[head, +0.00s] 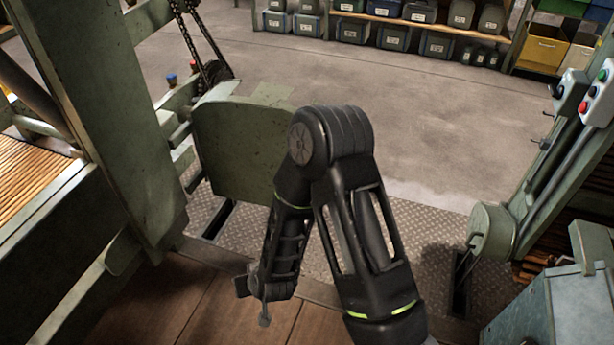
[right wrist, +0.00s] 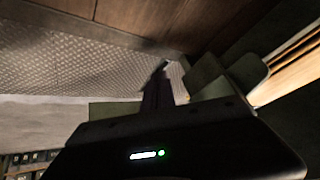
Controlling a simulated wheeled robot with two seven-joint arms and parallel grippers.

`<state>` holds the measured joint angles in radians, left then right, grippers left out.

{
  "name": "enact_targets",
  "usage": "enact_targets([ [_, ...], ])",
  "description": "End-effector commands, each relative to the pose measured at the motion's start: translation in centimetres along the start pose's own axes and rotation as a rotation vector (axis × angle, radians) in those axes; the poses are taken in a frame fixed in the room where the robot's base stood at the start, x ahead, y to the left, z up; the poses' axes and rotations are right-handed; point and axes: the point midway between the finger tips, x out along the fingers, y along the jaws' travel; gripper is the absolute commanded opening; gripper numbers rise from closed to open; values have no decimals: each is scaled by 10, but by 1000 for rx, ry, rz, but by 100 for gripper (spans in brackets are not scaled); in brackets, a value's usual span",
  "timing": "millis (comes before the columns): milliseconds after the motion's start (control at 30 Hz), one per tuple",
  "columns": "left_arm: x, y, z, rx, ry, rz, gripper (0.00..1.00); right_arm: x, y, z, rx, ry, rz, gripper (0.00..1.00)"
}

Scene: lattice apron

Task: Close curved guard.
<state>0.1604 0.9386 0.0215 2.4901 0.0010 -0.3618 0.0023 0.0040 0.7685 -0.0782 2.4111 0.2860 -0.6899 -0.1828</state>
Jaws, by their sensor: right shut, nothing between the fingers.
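The curved guard (head: 235,145) is a worn green curved panel beside the green machine post at the left. It stands swung out over the metal tread plate, and my right arm covers its right edge. A green panel edge, probably the guard, also shows in the right wrist view (right wrist: 112,109). My right arm bends at the elbow in front of the guard, and its forearm points down. My right gripper (head: 262,303) is low over the brown floor, below the guard, shut and empty. In the head view it looks apart from the guard. My left gripper is not in view.
A thick green post (head: 115,120) and rails stand at the left, with a chain and sprocket (head: 213,72) behind. At the right are a control box (head: 598,98) with buttons and a grey-blue cabinet (head: 545,305). Shelves with bins line the back. The concrete floor (head: 430,120) between is clear.

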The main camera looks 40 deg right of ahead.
Motion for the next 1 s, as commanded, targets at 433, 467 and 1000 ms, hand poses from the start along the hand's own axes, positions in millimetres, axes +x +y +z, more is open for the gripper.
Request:
enact_targets([
  [433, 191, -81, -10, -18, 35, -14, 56, -3, 130, -186, 117, 878, 541, 0],
  [467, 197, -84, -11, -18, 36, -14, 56, -10, 137, -189, 130, 905, 572, 0],
  [1000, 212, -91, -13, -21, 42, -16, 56, -46, 161, -200, 189, 1004, 708, 0],
])
